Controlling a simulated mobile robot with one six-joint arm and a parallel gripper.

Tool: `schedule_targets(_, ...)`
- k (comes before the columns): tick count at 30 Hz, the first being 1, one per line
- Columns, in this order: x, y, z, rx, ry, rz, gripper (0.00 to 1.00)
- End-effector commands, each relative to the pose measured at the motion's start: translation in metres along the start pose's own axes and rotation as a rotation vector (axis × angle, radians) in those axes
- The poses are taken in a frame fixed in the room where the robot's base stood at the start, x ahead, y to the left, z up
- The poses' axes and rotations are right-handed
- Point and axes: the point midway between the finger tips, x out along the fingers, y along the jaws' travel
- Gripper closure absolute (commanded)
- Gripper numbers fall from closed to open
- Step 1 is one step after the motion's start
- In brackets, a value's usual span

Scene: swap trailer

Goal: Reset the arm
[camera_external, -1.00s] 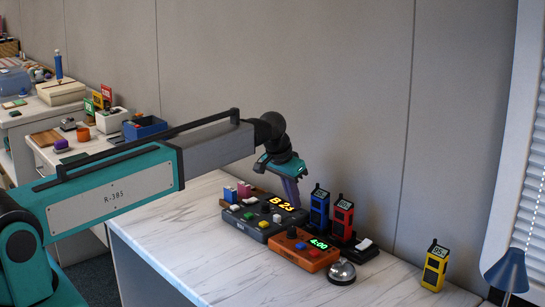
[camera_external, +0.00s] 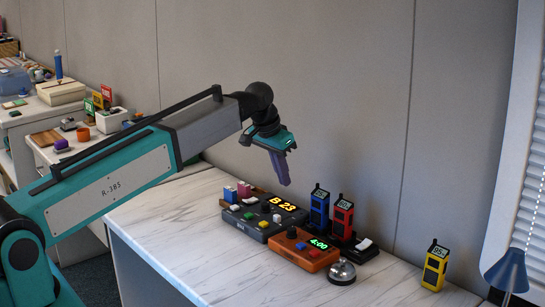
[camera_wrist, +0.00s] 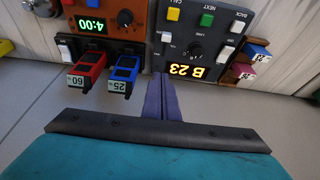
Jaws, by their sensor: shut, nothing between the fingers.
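My gripper (camera_external: 285,178) is shut and empty, with purple fingers pointing down. It hangs in the air above the dark control box (camera_external: 262,228), whose display reads B 23, and touches nothing. In the wrist view my gripper's fingers (camera_wrist: 161,78) lie together, pointing at the control box (camera_wrist: 190,35), which appears upside down. My teal arm reaches in from the left.
An orange timer box (camera_external: 305,256) reading 4:00 stands beside the control box. A silver bell (camera_external: 342,272) is in front of it. Blue (camera_external: 319,208) and red (camera_external: 343,218) handsets stand behind, and a yellow handset (camera_external: 435,268) stands right. The table's left part (camera_external: 165,222) is clear.

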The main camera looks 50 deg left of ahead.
Motion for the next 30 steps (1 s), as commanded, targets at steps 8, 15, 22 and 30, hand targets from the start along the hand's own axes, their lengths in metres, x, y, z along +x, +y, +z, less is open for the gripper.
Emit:
schedule_targets(8, 0.026, 0.000, 0.000, 0.000, -0.003, 0.000, 1.00)
schedule_targets(15, 0.050, 0.000, 0.000, 0.000, -0.003, 0.000, 1.00)
schedule_targets(22, 0.074, 0.000, -0.001, 0.000, -0.003, 0.001, 1.00)
schedule_targets(30, 0.101, 0.001, -0.015, 0.001, -0.005, 0.001, 1.00)
